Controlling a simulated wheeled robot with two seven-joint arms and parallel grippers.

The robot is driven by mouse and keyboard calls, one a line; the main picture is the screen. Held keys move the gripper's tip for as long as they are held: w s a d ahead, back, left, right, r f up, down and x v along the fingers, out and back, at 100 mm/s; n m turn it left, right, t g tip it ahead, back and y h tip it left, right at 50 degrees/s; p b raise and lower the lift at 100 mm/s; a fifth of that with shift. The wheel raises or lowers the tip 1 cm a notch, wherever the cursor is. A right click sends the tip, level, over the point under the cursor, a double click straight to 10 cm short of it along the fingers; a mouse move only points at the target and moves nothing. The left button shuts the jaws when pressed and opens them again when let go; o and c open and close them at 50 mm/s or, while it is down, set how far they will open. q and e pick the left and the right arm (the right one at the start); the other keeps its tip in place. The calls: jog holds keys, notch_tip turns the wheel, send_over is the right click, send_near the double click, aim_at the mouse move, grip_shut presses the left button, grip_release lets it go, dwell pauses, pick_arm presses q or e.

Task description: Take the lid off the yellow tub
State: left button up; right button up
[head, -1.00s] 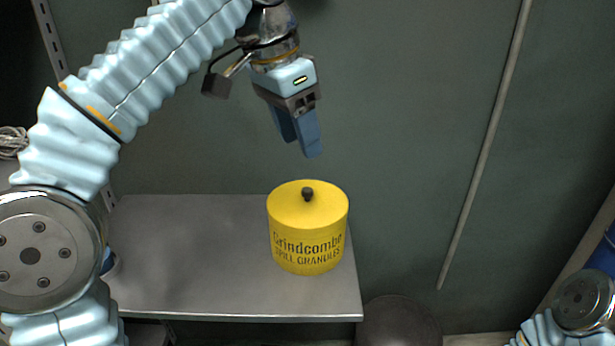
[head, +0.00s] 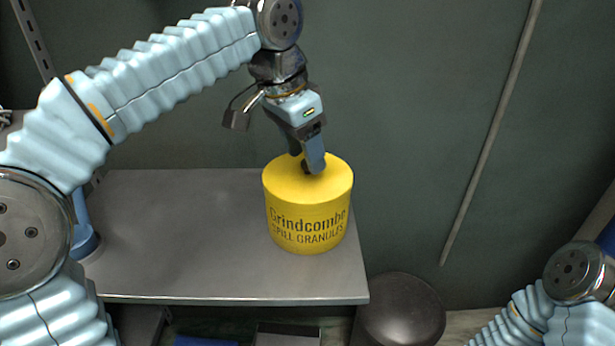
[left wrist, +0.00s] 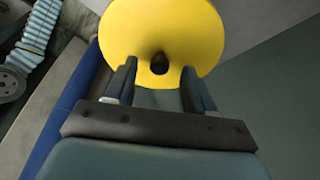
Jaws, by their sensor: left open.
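The yellow tub (head: 308,215) stands upright on the grey shelf and carries dark lettering. Its yellow lid (head: 335,172) is on top, with a small dark knob (head: 305,167) in the middle. My left gripper (head: 309,168) points down over the lid, its fingers at the knob and partly hiding it. In the left wrist view the lid (left wrist: 135,35) fills the top, and the knob (left wrist: 160,63) shows between the two parted fingers of the gripper (left wrist: 160,80), with gaps on both sides. My right gripper is out of view.
The grey metal shelf (head: 180,230) is clear to the left of the tub, which stands near its right end. A dark round object (head: 400,308) is below the shelf at the right. A thin pole (head: 490,135) leans on the wall.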

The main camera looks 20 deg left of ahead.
pick_arm(q)
jog(key=shift+w+d+f, duration=0.1)
jog(key=shift+f, duration=0.45)
jog(key=shift+c, duration=0.2)
jog(key=c, duration=0.9)
grip_shut()
jog(key=shift+r, duration=0.15)
